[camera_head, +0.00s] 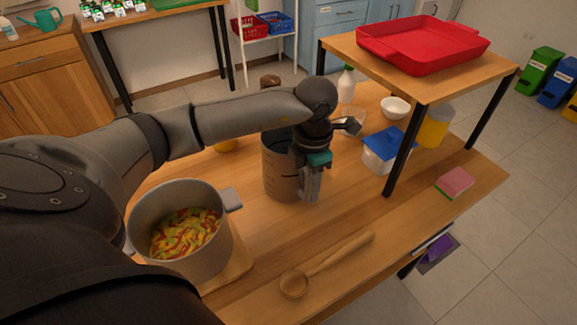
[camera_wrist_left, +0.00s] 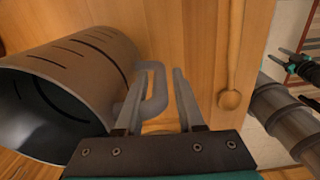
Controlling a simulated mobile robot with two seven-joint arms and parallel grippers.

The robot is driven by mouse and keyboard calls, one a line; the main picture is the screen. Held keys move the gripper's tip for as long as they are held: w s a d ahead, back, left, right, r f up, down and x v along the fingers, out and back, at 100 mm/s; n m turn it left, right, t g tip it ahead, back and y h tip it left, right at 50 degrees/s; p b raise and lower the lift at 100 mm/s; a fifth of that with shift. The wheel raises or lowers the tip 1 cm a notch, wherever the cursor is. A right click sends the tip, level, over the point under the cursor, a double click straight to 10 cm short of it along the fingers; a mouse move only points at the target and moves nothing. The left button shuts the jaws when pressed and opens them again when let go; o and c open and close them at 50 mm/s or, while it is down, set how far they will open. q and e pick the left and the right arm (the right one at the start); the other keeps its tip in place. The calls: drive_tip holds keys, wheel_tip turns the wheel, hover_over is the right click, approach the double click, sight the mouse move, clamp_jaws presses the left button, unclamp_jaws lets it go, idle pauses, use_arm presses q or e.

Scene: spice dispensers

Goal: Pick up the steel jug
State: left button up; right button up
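The steel jug (camera_head: 280,165) stands upright on the wooden table, a grey cylinder with dark marks on its wall. In the left wrist view the jug (camera_wrist_left: 75,80) fills the left side, with its handle (camera_wrist_left: 158,88) on its right. My left gripper (camera_head: 310,190) points down beside the jug. In the left wrist view its fingers (camera_wrist_left: 160,80) are apart, with part of the handle between them; the gap shows they are not closed on it. My right gripper (camera_wrist_left: 296,55) shows small at the right edge of that view, its fingers seemingly apart.
A pot of vegetables (camera_head: 185,230) stands left of the jug. A wooden spoon (camera_head: 325,265) lies in front. A blue-lidded container (camera_head: 383,150), a bottle (camera_head: 346,84) and a white bowl (camera_head: 395,107) stand right and behind. A raised shelf (camera_head: 430,92) bears a red tray (camera_head: 420,45).

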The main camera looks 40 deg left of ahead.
use_arm(q)
drive_tip(key=shift+f, duration=0.35)
clamp_jaws()
drive_tip(key=shift+w+r, duration=0.1)
drive_tip(key=shift+r, duration=0.05)
idle(1.0)
